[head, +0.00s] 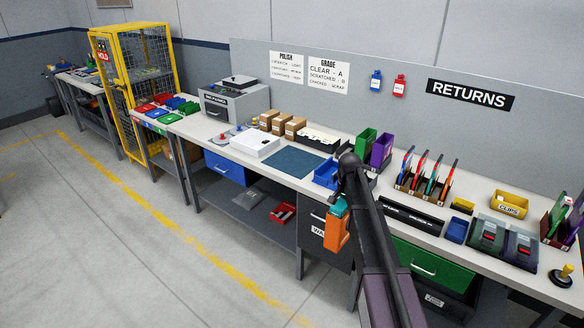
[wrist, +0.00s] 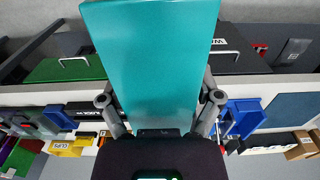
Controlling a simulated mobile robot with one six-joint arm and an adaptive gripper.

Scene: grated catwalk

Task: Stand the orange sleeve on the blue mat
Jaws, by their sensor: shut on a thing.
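My gripper (head: 338,211) hangs in front of the bench's front edge, below the tabletop. It is shut on the orange sleeve (head: 337,236), which shows orange low down and teal near the fingers. In the wrist view the held thing (wrist: 152,60) shows a broad teal face between the two fingers; no orange shows there. The sleeve hangs in the air, slightly tilted, to the right of and lower than the mat. The blue mat (head: 290,162) lies flat and bare on the bench; it also shows at the right of the wrist view (wrist: 288,112).
A blue bin (head: 326,174) stands just right of the mat, near my arm. A white tray (head: 255,144) lies left of it. Small cartons (head: 282,126) and a black tray (head: 318,139) stand behind. A dark drawer unit (head: 318,232) is behind the sleeve.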

